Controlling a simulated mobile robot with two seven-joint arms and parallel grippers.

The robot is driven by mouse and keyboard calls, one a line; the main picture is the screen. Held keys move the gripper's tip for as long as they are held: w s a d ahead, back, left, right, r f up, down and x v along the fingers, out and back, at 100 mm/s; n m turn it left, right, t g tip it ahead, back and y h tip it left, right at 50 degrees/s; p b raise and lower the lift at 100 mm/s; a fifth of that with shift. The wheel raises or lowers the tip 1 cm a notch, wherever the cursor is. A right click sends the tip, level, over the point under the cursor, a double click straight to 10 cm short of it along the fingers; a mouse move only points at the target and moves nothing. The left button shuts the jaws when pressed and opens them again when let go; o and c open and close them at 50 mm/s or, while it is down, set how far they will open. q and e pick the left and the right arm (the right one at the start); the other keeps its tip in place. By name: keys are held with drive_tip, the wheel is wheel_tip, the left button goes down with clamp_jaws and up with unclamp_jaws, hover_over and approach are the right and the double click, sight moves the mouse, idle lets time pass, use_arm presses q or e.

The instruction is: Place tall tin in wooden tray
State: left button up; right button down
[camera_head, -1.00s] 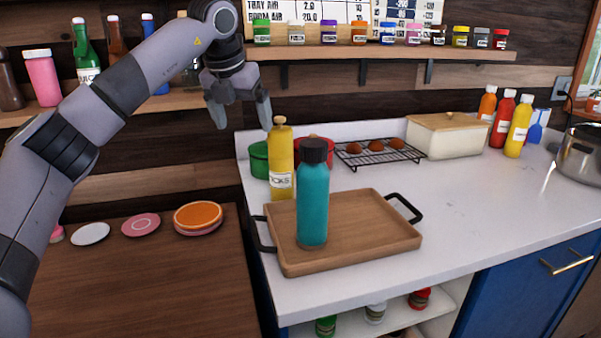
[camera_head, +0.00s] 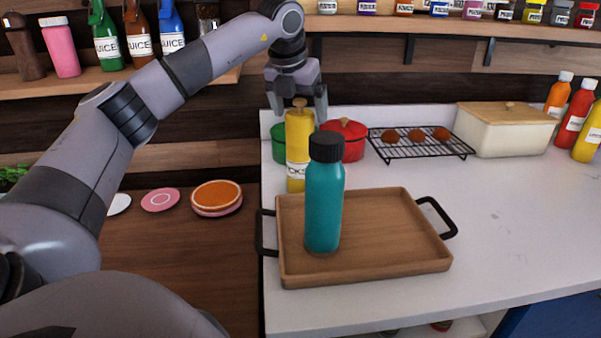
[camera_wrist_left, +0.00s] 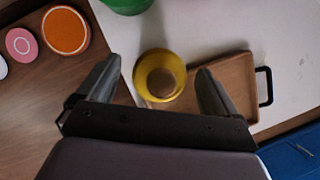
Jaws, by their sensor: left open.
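The tall tin (camera_head: 298,140) is yellow with a wooden knob on top. It stands upright on the counter just behind the wooden tray (camera_head: 395,225), partly hidden by a teal bottle. My left gripper (camera_head: 297,108) is open and points down over the tin, with its fingers on either side of the knob. The left wrist view shows the round tin top (camera_wrist_left: 160,76) between the spread fingers, with the tray (camera_wrist_left: 234,78) beyond it. My right gripper is not in view.
The teal bottle (camera_head: 324,205) with a black cap stands in the left part of the tray. A green pot (camera_head: 279,145) and a red pot (camera_head: 344,140) stand close to the tin. A cooling rack (camera_head: 420,146) is behind right. The tray's right part is bare.

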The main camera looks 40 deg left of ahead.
use_arm(q)
drive_tip(key=shift+x, duration=0.85)
drive_tip(key=shift+r, duration=0.15)
drive_tip(key=c, duration=1.7)
